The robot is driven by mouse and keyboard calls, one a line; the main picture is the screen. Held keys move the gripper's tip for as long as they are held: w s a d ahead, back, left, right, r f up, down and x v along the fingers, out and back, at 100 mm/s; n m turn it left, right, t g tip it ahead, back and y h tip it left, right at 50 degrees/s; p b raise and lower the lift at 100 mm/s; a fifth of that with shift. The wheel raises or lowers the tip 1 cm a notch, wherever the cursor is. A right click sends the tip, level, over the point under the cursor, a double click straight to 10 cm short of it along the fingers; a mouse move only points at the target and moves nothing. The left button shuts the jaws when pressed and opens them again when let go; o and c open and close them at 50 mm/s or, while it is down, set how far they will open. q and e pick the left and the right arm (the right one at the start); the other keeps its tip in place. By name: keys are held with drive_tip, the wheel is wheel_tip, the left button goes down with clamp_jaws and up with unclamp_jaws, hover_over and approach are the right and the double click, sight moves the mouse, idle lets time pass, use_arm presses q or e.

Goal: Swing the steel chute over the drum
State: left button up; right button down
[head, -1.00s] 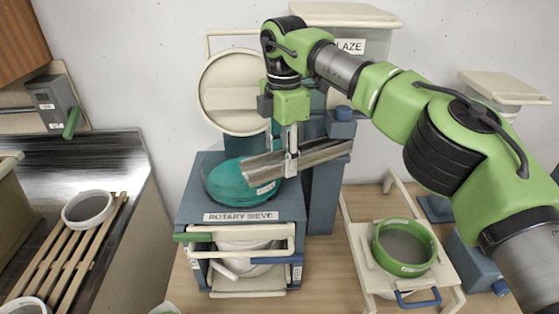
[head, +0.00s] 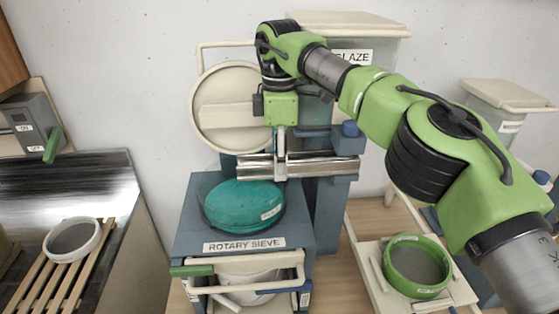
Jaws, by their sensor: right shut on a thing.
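The steel chute (head: 325,166) is a shiny trough lying almost level across the picture, with its right end at the blue-grey post (head: 327,205). Its left end shows just behind the back rim of the teal drum (head: 240,210); I cannot tell whether it overhangs the rim. The drum sits in the top of the blue-grey rotary sieve (head: 295,225). My right gripper (head: 280,164) points down and is shut on the chute, left of the chute's middle. My left gripper is not in view.
A round cream lid (head: 205,125) stands raised behind the drum. A glaze bin (head: 385,50) is behind my right arm. A green-rimmed sieve (head: 415,266) sits on a cream stand at right. A wooden rack (head: 38,283) with a white ring sieve (head: 73,240) is at left.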

drive_tip(key=shift+w+r, duration=0.1)
drive_tip(key=shift+r, duration=0.05)
drive_tip(key=c, duration=1.4)
unclamp_jaws()
drive_tip(key=shift+o, duration=0.2)
drive_tip(key=shift+a, duration=0.1)
